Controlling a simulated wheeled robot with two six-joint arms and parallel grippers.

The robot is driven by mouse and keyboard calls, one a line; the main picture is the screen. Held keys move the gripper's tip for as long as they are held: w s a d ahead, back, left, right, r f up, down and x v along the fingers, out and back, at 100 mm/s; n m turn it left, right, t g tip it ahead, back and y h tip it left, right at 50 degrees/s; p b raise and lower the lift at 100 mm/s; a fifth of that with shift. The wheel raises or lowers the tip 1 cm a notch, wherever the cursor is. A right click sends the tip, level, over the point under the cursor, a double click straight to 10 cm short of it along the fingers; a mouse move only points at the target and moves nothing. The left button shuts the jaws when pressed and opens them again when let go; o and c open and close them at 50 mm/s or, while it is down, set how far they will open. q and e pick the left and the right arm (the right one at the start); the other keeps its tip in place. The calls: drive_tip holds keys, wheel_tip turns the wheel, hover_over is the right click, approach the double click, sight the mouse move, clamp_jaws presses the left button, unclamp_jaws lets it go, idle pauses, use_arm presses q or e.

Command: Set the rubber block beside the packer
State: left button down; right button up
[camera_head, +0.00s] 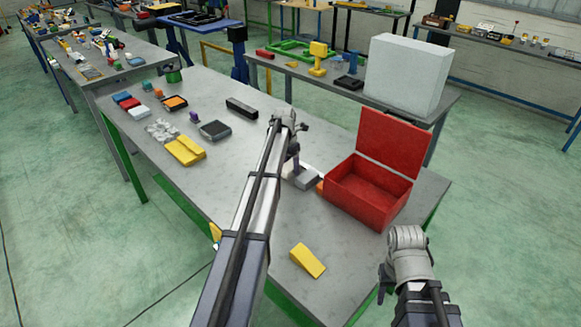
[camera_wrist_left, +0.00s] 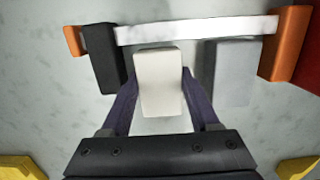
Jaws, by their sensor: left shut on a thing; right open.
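My left gripper (camera_head: 292,165) is shut on a pale cream block (camera_wrist_left: 158,80), its dark purple fingers (camera_wrist_left: 158,98) on both sides. In the left wrist view, the block is between a black block (camera_wrist_left: 102,57) on the left and a grey block (camera_wrist_left: 237,72) on the right. A long white strip (camera_wrist_left: 195,30) runs just beyond it. I cannot tell whether the held block touches the table or the strip. No label shows which block is rubber or which is the packer. My right gripper (camera_head: 405,240) is open and empty, right of the table's edge.
Orange pieces (camera_wrist_left: 284,42) stand at both strip ends. An open red box (camera_head: 367,190) is close on the right. A yellow wedge (camera_head: 307,261) lies near the front edge. A long black block (camera_head: 242,107) and several small items lie farther back. Bare tabletop (camera_head: 240,165) is left of the arm.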

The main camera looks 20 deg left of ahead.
sight(288, 167)
use_arm(q)
drive_tip(key=shift+c, duration=2.1)
unclamp_jaws()
drive_tip(key=shift+f, duration=0.1)
wheel_tip(288, 167, up, 12)
drive_tip(key=s+p, duration=0.1)
drive_tip(key=p, duration=1.1)
drive_tip(key=shift+s+a, duration=0.15)
drive_tip(key=shift+a, duration=0.1)
drive_tip(key=s+d+m+g, duration=0.1)
drive_tip(key=s+d+m, duration=0.65)
drive_tip(key=d, duration=0.25)
drive_tip(key=s+d+m, duration=0.6)
drive_tip(key=d+m, duration=0.2)
drive_tip(key=d, duration=0.2)
drive_tip(key=s+d+m, duration=0.6)
drive_tip(key=s+m, duration=0.4)
drive_tip(key=s+d+m+y, duration=0.1)
drive_tip(key=s+d+m, duration=0.5)
drive_tip(key=s+m, duration=0.4)
drive_tip(key=shift+s+d+g+y, duration=0.3)
drive_tip(key=shift+s+d, duration=0.1)
drive_tip(key=shift+s, duration=0.3)
